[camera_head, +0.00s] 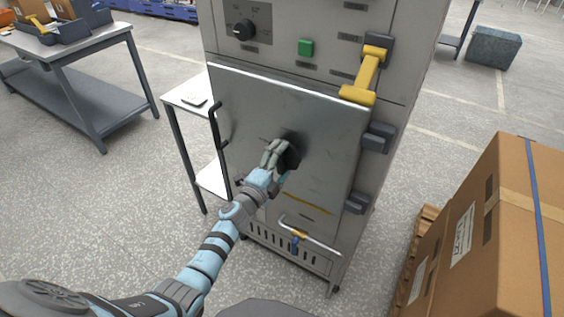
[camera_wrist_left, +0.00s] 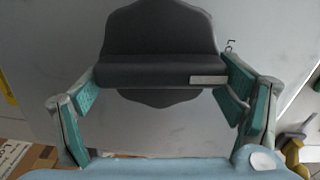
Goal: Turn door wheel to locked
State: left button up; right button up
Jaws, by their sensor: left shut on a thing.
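The door wheel (camera_head: 291,151) is a dark round-lobed knob in the middle of the cabinet's grey door (camera_head: 325,120). My left gripper (camera_head: 273,157) is on it and hides part of it in the head view. In the left wrist view, the wheel (camera_wrist_left: 158,35) has a thick straight grip bar across it. The left gripper's green-padded fingers (camera_wrist_left: 165,84) are shut on the two ends of this bar. A pale mark lies at the bar's right end. Partly hidden lettering starting "Lo" stands on the door just above right of that mark. My right gripper is not in view.
A yellow-handled lever (camera_head: 367,75) stands at the door's upper right, and a black door handle (camera_head: 216,135) at its left edge. A small side table (camera_head: 185,92) adjoins the cabinet's left. A large cardboard box (camera_head: 475,235) stands at right.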

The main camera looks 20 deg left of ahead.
pick_arm(q)
jog(key=shift+m, duration=0.8)
jog(key=o, duration=1)
jog(key=s, duration=0.4)
jog(key=s+a, duration=0.1)
jog(key=s, duration=0.3)
jog(key=s+a, duration=0.1)
jog(key=s, duration=0.2)
jog(key=shift+s, duration=0.4)
